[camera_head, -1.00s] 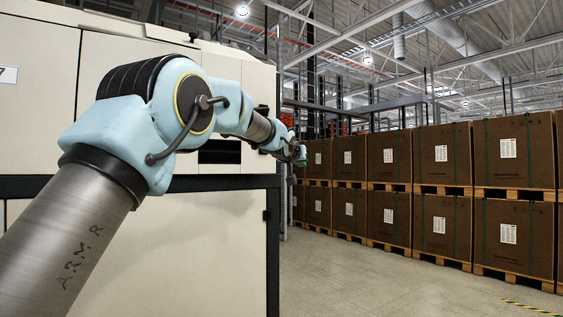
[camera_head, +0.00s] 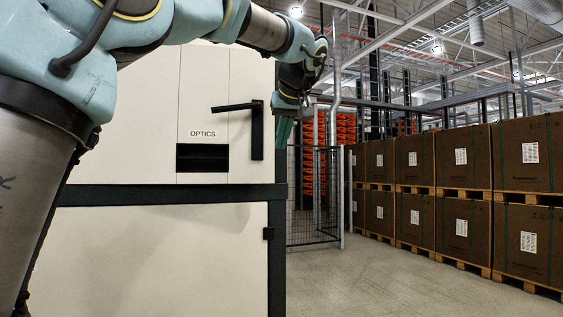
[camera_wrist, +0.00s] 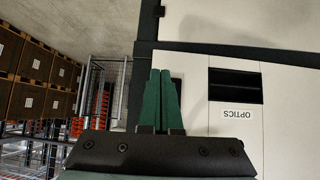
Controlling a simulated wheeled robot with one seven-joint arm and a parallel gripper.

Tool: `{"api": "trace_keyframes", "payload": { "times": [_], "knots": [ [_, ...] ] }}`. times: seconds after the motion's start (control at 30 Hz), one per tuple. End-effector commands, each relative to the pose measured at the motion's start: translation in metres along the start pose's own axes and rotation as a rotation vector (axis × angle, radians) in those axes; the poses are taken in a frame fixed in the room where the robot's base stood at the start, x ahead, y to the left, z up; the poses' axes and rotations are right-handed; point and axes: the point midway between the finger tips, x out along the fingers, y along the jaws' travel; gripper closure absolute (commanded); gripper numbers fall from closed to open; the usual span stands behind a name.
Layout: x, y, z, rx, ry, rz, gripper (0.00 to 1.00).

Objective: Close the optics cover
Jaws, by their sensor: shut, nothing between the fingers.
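The optics cover (camera_head: 204,100) is a pale panel on the front of a large cream machine, labelled OPTICS (camera_head: 203,133), with a dark slot (camera_head: 202,158) below the label. A black lever handle (camera_head: 256,130) is right of it, with its arm pointing left. In the wrist view the label and slot appear upside down at the right. My gripper (camera_wrist: 158,100) shows two green fingers close together, shut and empty. In the head view my gripper (camera_head: 284,128) hangs right of the handle, apart from it in the picture. The handle is not clearly visible in the wrist view.
Stacked brown boxes on pallets (camera_head: 480,150) line the right side. A wire mesh fence (camera_head: 314,200) stands behind the machine's right edge, with orange racking (camera_head: 345,130) beyond. The floor (camera_head: 385,280) to the right is clear.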

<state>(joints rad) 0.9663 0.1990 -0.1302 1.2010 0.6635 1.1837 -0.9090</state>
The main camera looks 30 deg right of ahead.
Motion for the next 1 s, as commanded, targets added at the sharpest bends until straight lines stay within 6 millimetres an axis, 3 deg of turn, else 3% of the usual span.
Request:
{"api": "trace_keyframes", "payload": {
  "times": [0.17,0.57,0.73,1.0],
  "knots": [
    [0.019,-0.001,0.000,0.000,-0.004,-0.005,1.00],
    [0.099,-0.001,-0.001,0.002,-0.004,-0.003,1.00],
    [0.116,0.000,-0.020,0.000,-0.002,-0.002,1.00],
    [0.128,0.001,-0.027,0.001,0.000,0.001,1.00]
  ]
}}
